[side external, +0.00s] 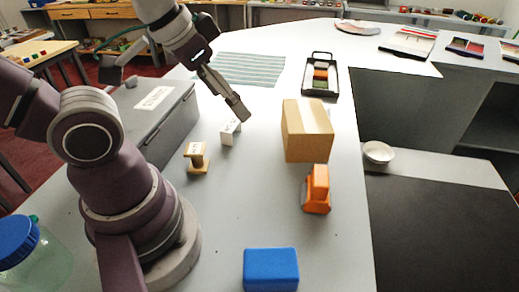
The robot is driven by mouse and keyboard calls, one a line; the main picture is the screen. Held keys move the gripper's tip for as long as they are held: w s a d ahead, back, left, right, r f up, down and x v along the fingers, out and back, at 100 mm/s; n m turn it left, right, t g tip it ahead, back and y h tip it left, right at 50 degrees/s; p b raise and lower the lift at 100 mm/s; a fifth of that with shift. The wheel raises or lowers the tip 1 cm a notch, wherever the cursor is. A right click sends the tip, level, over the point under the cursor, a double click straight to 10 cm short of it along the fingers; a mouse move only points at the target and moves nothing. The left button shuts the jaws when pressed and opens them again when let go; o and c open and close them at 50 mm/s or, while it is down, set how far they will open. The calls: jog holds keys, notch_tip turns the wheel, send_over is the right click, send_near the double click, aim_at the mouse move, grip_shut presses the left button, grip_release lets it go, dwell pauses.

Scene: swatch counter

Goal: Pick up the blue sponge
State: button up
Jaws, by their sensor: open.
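The blue sponge (270,269) is a rounded block lying flat on the grey counter at the bottom middle of the side external view. Nothing touches it. My gripper (240,114) is well away from it, farther back on the counter, pointing down and to the right. It is open, with nothing seen between its fingers. Its tips are close to a small white block (229,138); I cannot tell whether they touch it.
A cardboard box (307,135) and an orange toy vehicle (317,190) stand to the right. A wooden spool-like piece (196,158) and a grey case (158,118) are left. A black tray (320,77) and striped cloth (240,69) lie behind. The counter around the sponge is clear.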

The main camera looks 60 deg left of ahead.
jog(key=o, duration=0.3)
jog(key=shift+o, duration=0.2)
jog(key=n+g, duration=0.6)
jog(key=n, duration=0.6)
send_near(271, 263)
jog(key=shift+s+d+f, duration=0.35)
jog(key=shift+d+f, duration=0.15)
jog(key=shift+d, duration=0.05)
jog(key=f, duration=0.6)
jog(key=a+f, duration=0.1)
jog(key=f, duration=0.3)
jog(key=shift+w+a+f, duration=0.1)
jog(key=shift+w, duration=0.1)
